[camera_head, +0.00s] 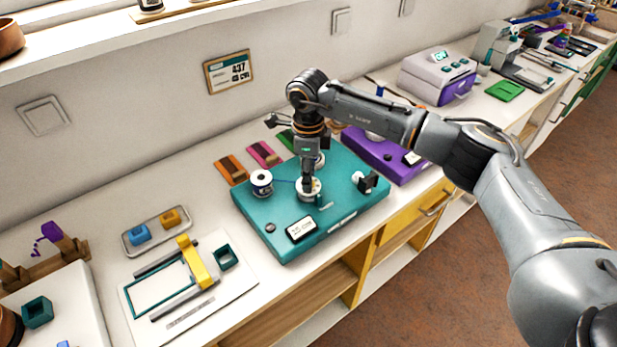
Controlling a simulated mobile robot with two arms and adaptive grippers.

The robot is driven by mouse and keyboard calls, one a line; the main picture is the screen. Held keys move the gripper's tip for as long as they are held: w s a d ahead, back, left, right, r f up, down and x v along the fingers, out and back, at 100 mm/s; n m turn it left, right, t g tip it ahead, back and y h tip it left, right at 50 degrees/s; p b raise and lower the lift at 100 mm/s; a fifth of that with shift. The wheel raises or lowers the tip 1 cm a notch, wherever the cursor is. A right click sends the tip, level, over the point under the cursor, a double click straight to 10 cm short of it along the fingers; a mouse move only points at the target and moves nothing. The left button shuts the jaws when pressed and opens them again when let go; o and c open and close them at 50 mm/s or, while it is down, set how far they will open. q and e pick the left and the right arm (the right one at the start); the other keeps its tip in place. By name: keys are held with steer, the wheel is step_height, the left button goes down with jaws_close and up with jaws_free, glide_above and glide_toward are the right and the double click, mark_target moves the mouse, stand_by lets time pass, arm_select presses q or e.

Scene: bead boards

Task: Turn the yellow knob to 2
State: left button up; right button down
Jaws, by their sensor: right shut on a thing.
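The teal board (345,221) lies on the white counter in the middle of the view. A white round dial (301,194) sits near its centre, with a small bit of yellow, the yellow knob (316,186), showing at my fingers. My right gripper (308,187) points straight down over this dial and is shut on the knob, hiding most of it. The dial's numbers and the knob's pointing direction are too small to read. My left gripper is not in view.
The board also carries a white spool (262,183), a label display (301,229) and a black clamp-like part (368,182). A purple board (385,155) stands close at its right. A yellow frame piece (195,262) lies on a white sheet to the left. Coloured strips lie behind.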

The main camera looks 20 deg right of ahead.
steer(key=m+b, duration=0.1)
steer(key=m, duration=0.3)
steer(key=shift+m+b, duration=0.3)
steer(key=shift+m, duration=0.1)
steer(key=m+b, duration=0.1)
steer(key=m, duration=0.3)
steer(key=shift+r, duration=0.1)
steer(key=c, duration=1)
jaws_free()
steer(key=shift+o, duration=0.2)
step_height(320, 180, up, 12)
